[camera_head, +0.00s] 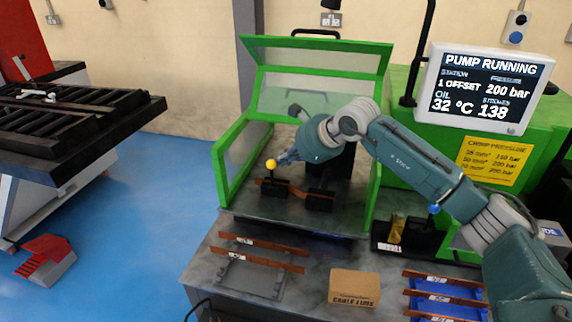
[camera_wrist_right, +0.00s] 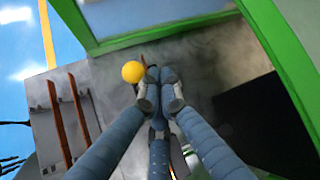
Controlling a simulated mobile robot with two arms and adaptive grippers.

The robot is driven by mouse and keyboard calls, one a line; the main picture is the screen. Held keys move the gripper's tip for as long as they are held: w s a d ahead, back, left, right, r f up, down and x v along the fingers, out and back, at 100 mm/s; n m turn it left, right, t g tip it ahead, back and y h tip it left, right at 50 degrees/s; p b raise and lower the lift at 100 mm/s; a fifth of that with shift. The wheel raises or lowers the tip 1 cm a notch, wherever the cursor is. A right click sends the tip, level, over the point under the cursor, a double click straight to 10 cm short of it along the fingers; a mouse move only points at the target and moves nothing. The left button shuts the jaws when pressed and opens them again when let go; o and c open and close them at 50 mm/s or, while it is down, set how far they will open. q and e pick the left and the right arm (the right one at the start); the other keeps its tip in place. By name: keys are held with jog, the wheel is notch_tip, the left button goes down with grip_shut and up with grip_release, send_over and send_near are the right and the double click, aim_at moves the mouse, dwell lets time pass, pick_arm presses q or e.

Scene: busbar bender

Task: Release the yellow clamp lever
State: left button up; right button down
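The yellow clamp lever's round ball knob (camera_head: 271,164) sits on a short dark stem above a black clamp block inside the green-framed machine. It also shows in the wrist view (camera_wrist_right: 132,72). My right gripper (camera_head: 287,158) is just right of the knob in the head view. In the wrist view its fingertips (camera_wrist_right: 160,82) are drawn together with nothing seen between them, and the knob lies outside them, to their left. Whether a finger touches the knob or stem, I cannot tell. A copper bar (camera_head: 296,190) lies across the black blocks. My left gripper is not in view.
The green guard (camera_head: 318,57) is raised, with green posts on both sides of the work area. Copper bars (camera_head: 262,252) rest on a rack in front, beside a cardboard box (camera_head: 354,287). The monitor (camera_head: 482,88) reads PUMP RUNNING, 200 bar. A black slatted table (camera_head: 75,120) stands left.

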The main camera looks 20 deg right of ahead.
jog(key=shift+s+a, duration=0.1)
jog(key=shift+s, duration=0.05)
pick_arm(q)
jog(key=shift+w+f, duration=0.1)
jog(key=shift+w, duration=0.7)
pick_arm(e)
jog(key=v, duration=1.2)
